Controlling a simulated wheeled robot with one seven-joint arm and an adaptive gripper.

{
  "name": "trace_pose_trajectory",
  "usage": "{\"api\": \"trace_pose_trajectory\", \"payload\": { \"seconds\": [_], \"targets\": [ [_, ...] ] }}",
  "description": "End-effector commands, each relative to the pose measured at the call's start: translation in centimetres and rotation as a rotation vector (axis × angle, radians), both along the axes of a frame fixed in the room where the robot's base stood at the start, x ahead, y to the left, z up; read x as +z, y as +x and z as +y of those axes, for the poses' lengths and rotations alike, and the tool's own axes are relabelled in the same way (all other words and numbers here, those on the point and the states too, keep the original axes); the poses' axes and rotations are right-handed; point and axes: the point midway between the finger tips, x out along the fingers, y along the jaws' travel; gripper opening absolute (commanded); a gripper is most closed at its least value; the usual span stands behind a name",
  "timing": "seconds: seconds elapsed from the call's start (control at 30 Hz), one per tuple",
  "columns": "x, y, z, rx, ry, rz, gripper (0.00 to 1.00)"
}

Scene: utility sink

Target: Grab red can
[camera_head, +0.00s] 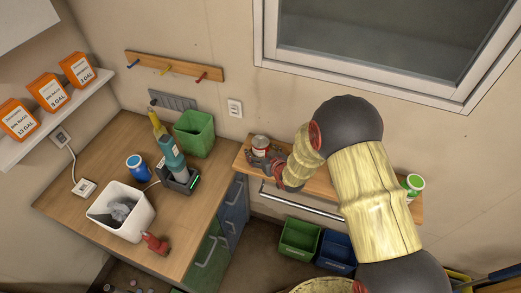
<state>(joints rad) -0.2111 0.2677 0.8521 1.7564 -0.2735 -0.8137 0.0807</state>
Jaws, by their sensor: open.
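A small red and white can (260,145) stands upright on the narrow wooden shelf below the window, near the shelf's left end. My gripper (263,158) is at the can, low and on its near side. It is open. The fingers are small and dark here, and they hide the can's lower part. I cannot tell whether they are around the can or only beside it, or whether they touch it.
A green-labelled can (413,184) stands at the shelf's right end. A metal rail (300,205) runs below the shelf, above green (299,238) and blue bins (337,250). The left counter holds a green bin (195,132), blue can (137,166), white bin (124,212) and red object (155,244).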

Motion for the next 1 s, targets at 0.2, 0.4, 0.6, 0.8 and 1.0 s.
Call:
{"api": "trace_pose_trajectory", "payload": {
  "seconds": [0.2, 0.4, 0.6, 0.8, 1.0],
  "targets": [
    [0.01, -0.02, 0.00, 0.000, 0.000, 0.000, 0.69],
    [0.01, -0.04, 0.00, 0.000, 0.000, 0.000, 0.57],
    [0.01, -0.04, -0.01, 0.000, 0.000, 0.000, 0.46],
    [0.01, -0.04, -0.01, 0.000, 0.000, 0.000, 0.35],
    [0.03, -0.04, 0.01, 0.000, 0.000, 0.000, 0.25]
  ]
}}
